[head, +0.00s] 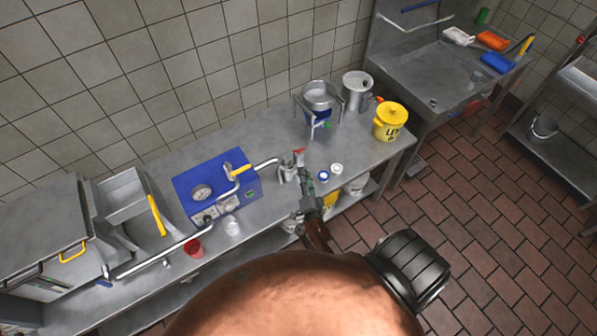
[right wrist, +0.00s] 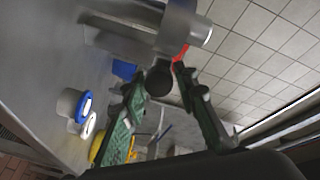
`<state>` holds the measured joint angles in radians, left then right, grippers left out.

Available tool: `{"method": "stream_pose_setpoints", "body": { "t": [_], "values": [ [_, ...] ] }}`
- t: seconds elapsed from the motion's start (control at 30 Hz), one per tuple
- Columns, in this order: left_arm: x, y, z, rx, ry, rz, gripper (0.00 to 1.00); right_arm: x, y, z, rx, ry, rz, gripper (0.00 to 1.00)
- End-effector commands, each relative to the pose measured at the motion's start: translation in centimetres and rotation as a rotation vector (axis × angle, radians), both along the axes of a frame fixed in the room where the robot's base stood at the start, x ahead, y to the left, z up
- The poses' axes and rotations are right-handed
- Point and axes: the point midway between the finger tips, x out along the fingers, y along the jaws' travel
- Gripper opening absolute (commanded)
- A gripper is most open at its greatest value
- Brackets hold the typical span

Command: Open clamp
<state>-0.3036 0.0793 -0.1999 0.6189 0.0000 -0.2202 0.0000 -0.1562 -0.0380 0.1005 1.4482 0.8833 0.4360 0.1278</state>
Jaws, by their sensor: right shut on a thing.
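In the head view, the clamp (head: 288,168) is at a grey metal pipe fitting at the counter's front edge, with a small red part above it. My right gripper (head: 306,182) is at its right side. In the right wrist view, a dark round knob (right wrist: 158,80) on the metal fitting (right wrist: 150,30) lies between the two green-padded fingers of my right gripper (right wrist: 160,92), which is shut on it. A red strip shows beside the knob. The fingers hide part of the clamp, so I cannot tell whether its jaw is open. My left gripper is not in view.
A blue machine (head: 215,190) with a gauge and pipe stands left of the clamp. Two small lidded jars (head: 330,172) stand close on the right. A yellow bucket (head: 391,121) and a metal pot stand farther right. A red cup (head: 194,248) is front left. Tiled floor is free at right.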

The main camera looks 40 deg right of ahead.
Motion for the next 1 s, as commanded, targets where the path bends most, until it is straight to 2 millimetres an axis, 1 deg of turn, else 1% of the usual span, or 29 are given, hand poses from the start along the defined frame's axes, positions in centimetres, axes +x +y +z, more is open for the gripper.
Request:
{"method": "stream_pose_setpoints", "body": {
  "t": [0.1, 0.27, 0.3, 0.47, 0.77, 0.87, 1.0],
  "values": [
    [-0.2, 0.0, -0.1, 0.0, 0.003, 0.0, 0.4, -0.1, 0.0, -0.2, -0.005, 0.005, 0.0, 0.0],
    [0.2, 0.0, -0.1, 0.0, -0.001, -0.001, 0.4, -0.1, 0.1, -0.2, -0.005, 0.006, 0.001, 0.0],
    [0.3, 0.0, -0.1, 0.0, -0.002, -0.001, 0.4, -0.2, 0.1, -0.3, -0.005, 0.006, 0.001, 0.3],
    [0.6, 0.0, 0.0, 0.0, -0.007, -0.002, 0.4, -0.1, 0.1, -0.2, -0.002, 0.005, 0.002, 0.4],
    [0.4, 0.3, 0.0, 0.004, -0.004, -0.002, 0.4, -0.3, 0.2, -0.2, 0.0, 0.004, 0.001, 0.4],
    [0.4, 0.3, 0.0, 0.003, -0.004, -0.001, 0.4, -1.2, 0.7, -0.3, 0.001, 0.004, 0.001, 0.4],
    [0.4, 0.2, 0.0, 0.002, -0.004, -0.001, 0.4, -3.4, 1.8, -0.3, 0.0, 0.006, 0.0, 0.4]
  ]
}}
